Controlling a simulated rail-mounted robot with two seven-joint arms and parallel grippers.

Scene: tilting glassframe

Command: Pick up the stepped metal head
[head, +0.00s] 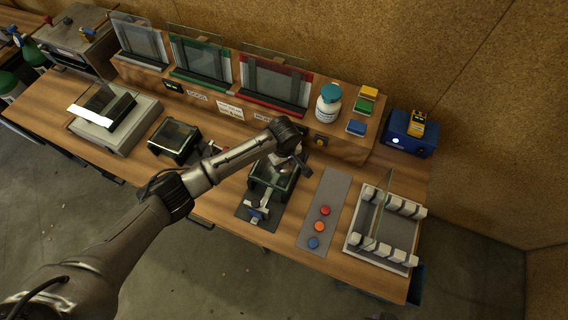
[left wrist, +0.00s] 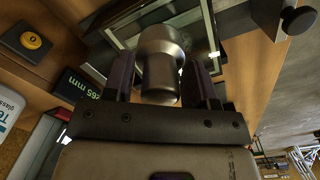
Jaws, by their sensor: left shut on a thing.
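The stepped metal head (left wrist: 162,62) is a grey metal cylinder with a wider end and a narrower end. It shows in the left wrist view between the two dark fingers of my left gripper (left wrist: 160,82), which is shut on it. In the head view my left gripper (head: 294,160) is over the back of a dark glass-sided frame (head: 270,184) on the bench. The head is too small to make out clearly there, and I cannot tell whether it is clear of what lies below. My right gripper is not in view.
A grey strip with coloured buttons (head: 319,226) and a white-clamped rack (head: 351,240) with an upright glass pane lie to the right. A second dark frame (head: 155,149) sits left. A raised shelf with a white bottle (head: 328,108) and glass panels runs along the back.

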